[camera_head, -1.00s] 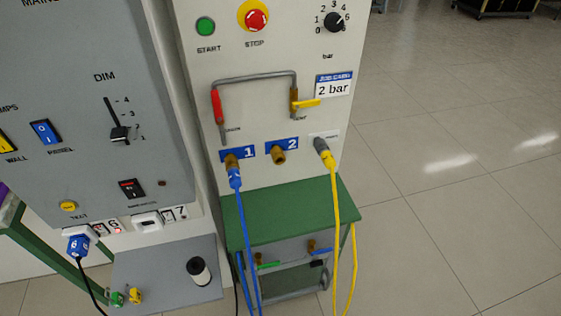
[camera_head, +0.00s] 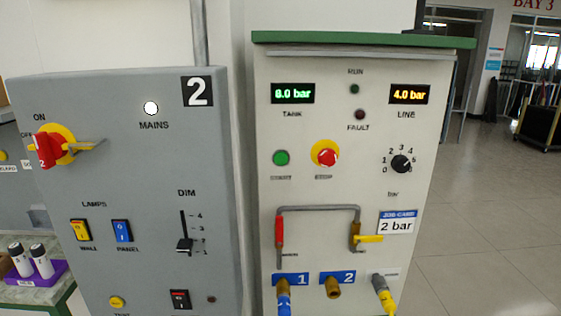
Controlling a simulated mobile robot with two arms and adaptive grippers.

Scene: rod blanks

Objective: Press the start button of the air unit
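The air unit (camera_head: 350,125) is a pale upright cabinet with a green top, right of centre in the head view. Its green START button (camera_head: 281,158) is on the left of the panel, beside the red STOP button (camera_head: 325,156) on a yellow disc. The tank display (camera_head: 293,94) reads about 8.0 bar and the line display (camera_head: 409,95) reads 4.0 bar. The RUN lamp (camera_head: 355,89) and FAULT lamp (camera_head: 360,115) both look dark. A black bar knob (camera_head: 401,163) sits at the right, above a job card (camera_head: 397,222) reading 2 bar. Neither gripper is in view.
A grey electrical cabinet (camera_head: 130,140) marked 2 stands on the left, with a red and yellow rotary switch (camera_head: 50,148) sticking out. Blue (camera_head: 284,302) and yellow (camera_head: 386,300) hoses hang from the air unit's lower ports. Tiled floor (camera_head: 490,220) lies open at the right.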

